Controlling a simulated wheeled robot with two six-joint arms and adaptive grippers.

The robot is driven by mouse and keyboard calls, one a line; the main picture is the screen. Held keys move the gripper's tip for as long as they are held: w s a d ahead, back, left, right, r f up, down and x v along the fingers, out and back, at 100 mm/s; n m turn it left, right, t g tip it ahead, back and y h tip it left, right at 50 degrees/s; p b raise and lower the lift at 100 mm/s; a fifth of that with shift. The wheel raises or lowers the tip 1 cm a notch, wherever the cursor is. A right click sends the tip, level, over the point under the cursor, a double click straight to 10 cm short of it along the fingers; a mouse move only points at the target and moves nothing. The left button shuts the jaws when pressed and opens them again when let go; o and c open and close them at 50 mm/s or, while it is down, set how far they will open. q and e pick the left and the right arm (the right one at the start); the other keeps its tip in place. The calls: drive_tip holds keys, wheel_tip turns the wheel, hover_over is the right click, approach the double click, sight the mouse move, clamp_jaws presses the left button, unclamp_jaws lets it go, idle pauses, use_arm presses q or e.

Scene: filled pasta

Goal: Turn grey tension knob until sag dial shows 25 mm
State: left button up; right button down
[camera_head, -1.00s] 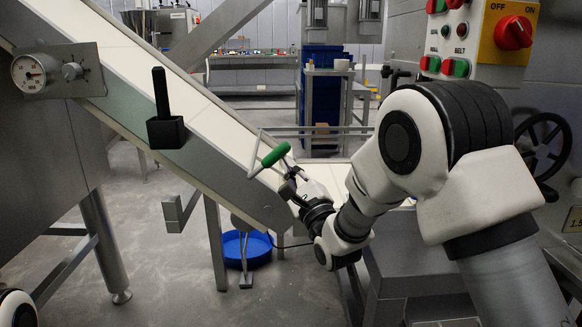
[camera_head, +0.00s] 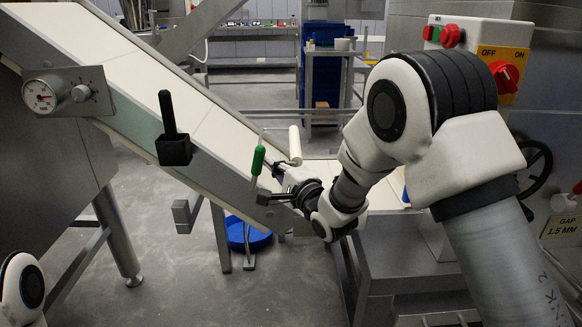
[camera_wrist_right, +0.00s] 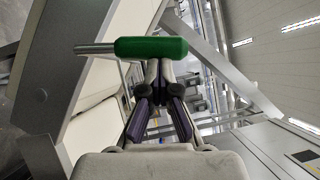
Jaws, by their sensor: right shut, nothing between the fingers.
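The grey tension knob (camera_head: 81,93) sits on a metal plate at the upper left of the head view. My right gripper (camera_head: 279,178) is far to the right of the knob, low by the belt's lower end. In the wrist view its fingers (camera_wrist_right: 160,85) are shut with nothing between them. A green handle (camera_head: 258,160) on a metal rod is close to the fingertips; in the wrist view the handle (camera_wrist_right: 150,47) crosses over them. My left gripper is out of view.
The sloping conveyor (camera_head: 135,65) runs between the knob and my right arm. A black handle on a block (camera_head: 173,130) projects from its side frame. A blue tub (camera_head: 247,236) stands on the floor below. A red switch (camera_head: 504,76) is at upper right.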

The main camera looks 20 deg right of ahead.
drive_tip(key=shift+w+a+r+n+g+p, duration=0.15)
drive_tip(key=shift+a+r+n+g+p, duration=0.15)
drive_tip(key=shift+a+n+g+p, duration=0.45)
drive_tip(key=shift+d+t, duration=0.15)
drive_tip(key=shift+t, duration=0.1)
drive_tip(key=shift+f, duration=0.1)
